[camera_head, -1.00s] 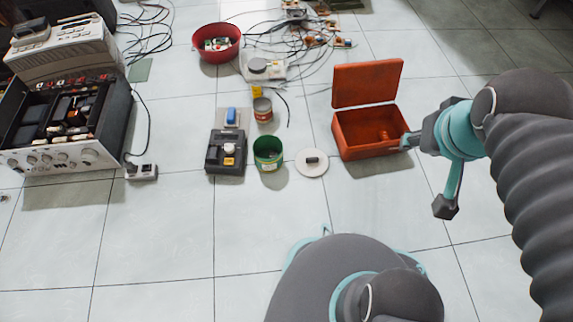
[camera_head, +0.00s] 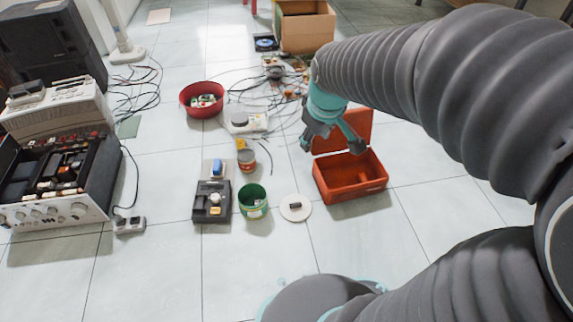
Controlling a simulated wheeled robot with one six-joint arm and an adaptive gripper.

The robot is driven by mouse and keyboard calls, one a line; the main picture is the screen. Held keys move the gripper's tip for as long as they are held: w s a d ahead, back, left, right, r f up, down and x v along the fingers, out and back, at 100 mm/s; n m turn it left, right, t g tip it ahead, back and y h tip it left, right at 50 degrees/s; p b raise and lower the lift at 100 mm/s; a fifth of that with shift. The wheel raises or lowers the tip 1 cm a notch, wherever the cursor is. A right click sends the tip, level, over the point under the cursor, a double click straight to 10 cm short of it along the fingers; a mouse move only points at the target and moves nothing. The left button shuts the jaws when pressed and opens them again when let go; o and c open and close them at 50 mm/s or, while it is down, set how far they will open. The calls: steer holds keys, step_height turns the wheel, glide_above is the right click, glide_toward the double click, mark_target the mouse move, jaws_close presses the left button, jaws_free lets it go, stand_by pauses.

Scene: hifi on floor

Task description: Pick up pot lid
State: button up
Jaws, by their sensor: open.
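The pot lid (camera_head: 294,208) is a small cream disc with a dark knob, lying flat on the tiled floor. It lies right of a green pot (camera_head: 253,202) and apart from it. My gripper (camera_head: 331,144) is open, with its two fingers spread. In the picture it is above and right of the lid, in front of the raised cover of the orange box. Nothing shows between its fingers. The lid is in full view.
The open orange box (camera_head: 350,182) stands right of the lid. A dark device (camera_head: 211,203) and a can (camera_head: 247,161) are to the left. A red bowl (camera_head: 202,100) and loose cables lie behind. The floor in front of the lid is clear.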

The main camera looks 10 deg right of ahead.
steer(key=w+f+n+g+p, duration=0.15)
steer(key=w+f+n, duration=0.25)
steer(key=w+f, duration=0.45)
steer(key=n+g+p, duration=0.2)
steer(key=n+p, duration=0.1)
steer(key=n, duration=0.5)
glide_above(296, 204)
step_height(296, 204, down, 35)
steer(key=shift+w, duration=0.15)
steer(key=shift+f, duration=3.3)
jaws_close()
